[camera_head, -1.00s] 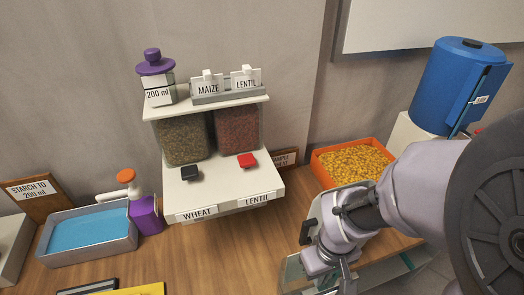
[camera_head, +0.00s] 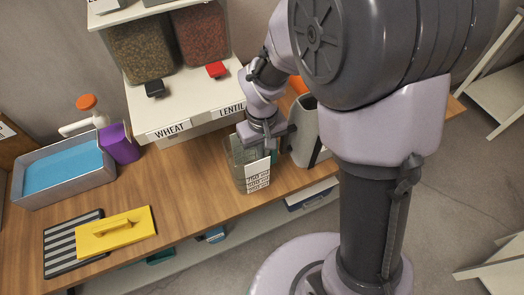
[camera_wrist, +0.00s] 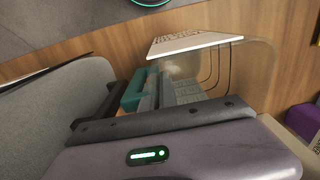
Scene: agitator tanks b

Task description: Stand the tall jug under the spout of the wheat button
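The tall jug (camera_head: 238,160) appears to be the clear vessel with a white scale label, upright at the front of the wooden bench. Its clear wall and label (camera_wrist: 195,42) also show in the wrist view. My gripper (camera_head: 264,135) is at the jug's upper right side; the wrist view shows its dark and teal fingers (camera_wrist: 145,92) close beside or against the jug. Whether they clamp it is unclear. The black button (camera_head: 154,88) is behind the WHEAT label (camera_head: 170,131) on the white dispenser (camera_head: 125,102), left of the red lentil button (camera_head: 215,70). The spouts are hidden.
A grey container (camera_head: 307,130) stands just right of my gripper and fills the wrist view's left side (camera_wrist: 50,110). The bench before WHEAT is clear.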

